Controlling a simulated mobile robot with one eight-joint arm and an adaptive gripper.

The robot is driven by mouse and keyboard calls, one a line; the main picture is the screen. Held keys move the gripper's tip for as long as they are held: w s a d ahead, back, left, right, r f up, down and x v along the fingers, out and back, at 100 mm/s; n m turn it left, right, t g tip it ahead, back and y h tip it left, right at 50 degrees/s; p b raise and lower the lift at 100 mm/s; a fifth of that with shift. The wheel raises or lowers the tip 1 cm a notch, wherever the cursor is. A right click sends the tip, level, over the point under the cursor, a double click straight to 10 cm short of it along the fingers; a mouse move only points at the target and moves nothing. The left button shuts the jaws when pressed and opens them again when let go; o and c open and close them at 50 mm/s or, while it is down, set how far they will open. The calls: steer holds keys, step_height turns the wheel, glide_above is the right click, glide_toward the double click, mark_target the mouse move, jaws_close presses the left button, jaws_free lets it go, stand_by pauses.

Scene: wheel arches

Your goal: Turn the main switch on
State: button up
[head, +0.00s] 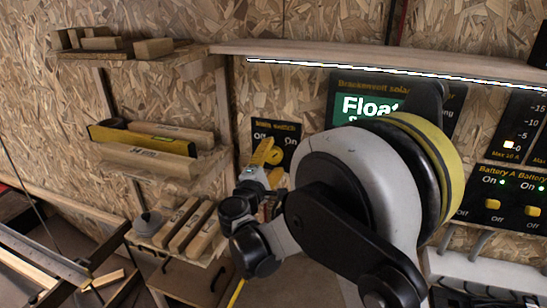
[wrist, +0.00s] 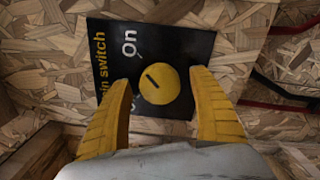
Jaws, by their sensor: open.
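The main switch is a round yellow knob (wrist: 165,88) with a short dark mark, on a black panel (wrist: 185,45) lettered "main switch" and "On". In the wrist view the knob lies between the two yellow fingers of my gripper (wrist: 165,108), which are open. A gap shows on each side of it, and I cannot tell how far the fingertips are from the panel. The lettering below the knob is mostly hidden. In the head view the panel (head: 289,130) shows "Off" and "On", and my gripper (head: 266,152) is in front of it, hiding the knob.
A display panel reading "Float" (head: 365,105) is right of the switch, partly behind my arm. Battery switches (head: 492,204) are at the right. Shelves at the left hold a yellow level (head: 155,138) and wooden blocks (head: 185,225). A lit shelf edge (head: 400,68) runs above.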

steer(key=v, duration=1.1)
steer(key=shift+s, duration=0.3)
